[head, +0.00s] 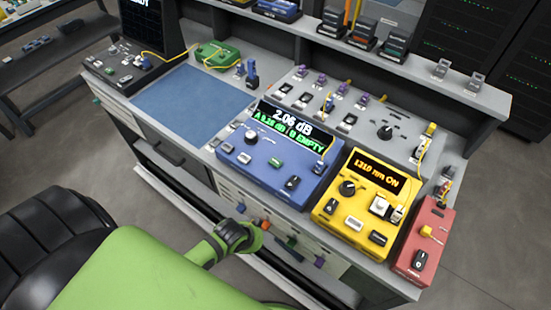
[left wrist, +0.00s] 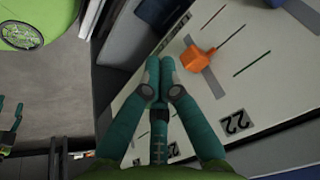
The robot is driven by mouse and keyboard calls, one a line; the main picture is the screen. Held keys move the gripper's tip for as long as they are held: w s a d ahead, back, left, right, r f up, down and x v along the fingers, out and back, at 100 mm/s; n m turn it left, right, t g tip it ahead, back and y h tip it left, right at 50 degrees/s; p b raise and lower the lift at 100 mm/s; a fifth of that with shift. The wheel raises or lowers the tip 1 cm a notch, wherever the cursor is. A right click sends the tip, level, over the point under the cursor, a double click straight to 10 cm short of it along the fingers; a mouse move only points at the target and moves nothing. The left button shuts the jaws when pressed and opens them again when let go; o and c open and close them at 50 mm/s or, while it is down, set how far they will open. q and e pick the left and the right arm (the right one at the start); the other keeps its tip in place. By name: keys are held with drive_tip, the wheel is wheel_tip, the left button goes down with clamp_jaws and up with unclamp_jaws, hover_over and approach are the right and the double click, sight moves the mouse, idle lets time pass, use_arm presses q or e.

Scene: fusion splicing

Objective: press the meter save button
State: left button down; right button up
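The blue meter (head: 276,155) stands on the bench and its display reads "2.06 dB". Its sloped face carries a knob, a green button (head: 275,162) and a few other small keys; their labels are too small to read, so I cannot tell which is save. My left gripper (left wrist: 160,65) has its teal fingers together, with nothing visible between them. It is by a pale panel with an orange part (left wrist: 198,58). In the head view my green arm hides its fingers. A teal piece at the left wrist view's left edge may be my right gripper, cut off.
A yellow unit (head: 357,205) reading "1310 nm ON" and a red unit (head: 425,243) stand right of the meter. A blue mat (head: 195,103) lies clear to its left. Connector panels rise behind. The bench's front edge runs below the meter.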

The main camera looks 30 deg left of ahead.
sight(272, 162)
use_arm(q)
drive_tip(key=w+r+m+t+h, duration=0.1)
drive_tip(key=w+r+m, duration=0.2)
drive_tip(key=r+m, duration=0.2)
drive_tip(key=w+d+r+m+t+h, duration=0.1)
drive_tip(key=w+r+m, duration=0.3)
drive_tip(key=r, duration=0.6)
drive_tip(key=w+d+r+m+t+h, duration=0.1)
drive_tip(key=w+r+m, duration=0.3)
drive_tip(key=r+m, duration=0.4)
drive_tip(key=shift+w+d+r+p, duration=0.15)
drive_tip(key=shift+w+d+p, duration=0.05)
drive_tip(key=shift+p, duration=0.15)
drive_tip(key=w+a+r+m+t, duration=0.1)
drive_tip(key=w+a+r+m, duration=0.4)
drive_tip(key=m, duration=0.3)
drive_tip(key=shift+w+a+r+m, duration=0.3)
drive_tip(key=shift+a+m, duration=0.1)
drive_tip(key=shift+a, duration=0.25)
use_arm(e)
drive_tip(key=shift+s+d+r, duration=0.15)
drive_tip(key=shift+d+r, duration=0.15)
drive_tip(key=shift+r, duration=0.15)
use_arm(q)
drive_tip(key=shift+f, duration=0.15)
use_arm(e)
drive_tip(key=shift+f, duration=0.1)
